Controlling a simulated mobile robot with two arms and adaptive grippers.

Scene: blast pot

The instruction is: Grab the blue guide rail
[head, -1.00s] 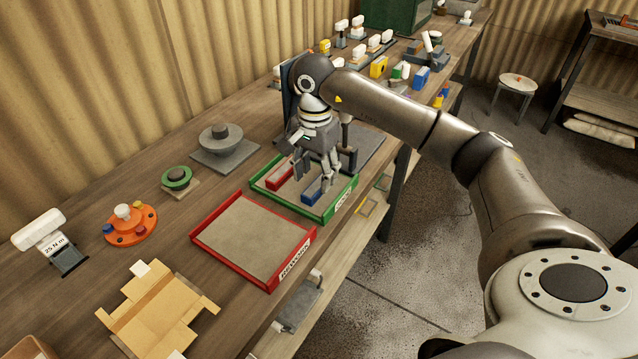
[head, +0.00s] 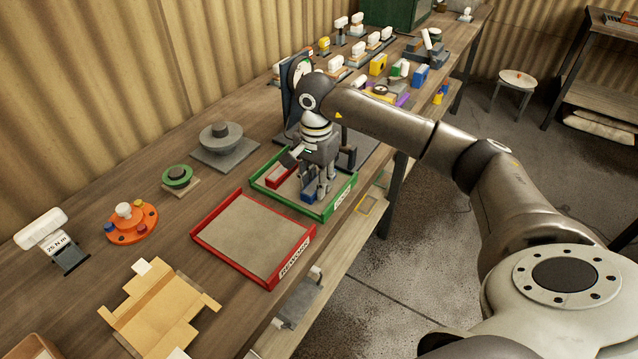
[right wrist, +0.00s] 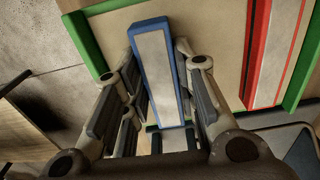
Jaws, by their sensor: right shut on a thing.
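The blue guide rail (right wrist: 157,75) is a long bar with a pale grey face. In the right wrist view it runs between the two fingers of my right gripper (right wrist: 160,110), which is shut on it. In the head view my right gripper (head: 318,194) reaches down into the green tray (head: 262,187), and a bit of the blue rail (head: 306,197) shows beside its fingers. The lower part of the rail is hidden by the fingers. I cannot tell whether the rail still touches the tray floor. My left gripper is not in view.
A red rail (head: 279,175) lies in the green tray, to the left of my right gripper. A red tray (head: 203,240), empty, stands in front of it. A grey round part on a plate (head: 222,150) and a green ring (head: 178,177) are at the left. Bare wood (head: 110,190) lies behind.

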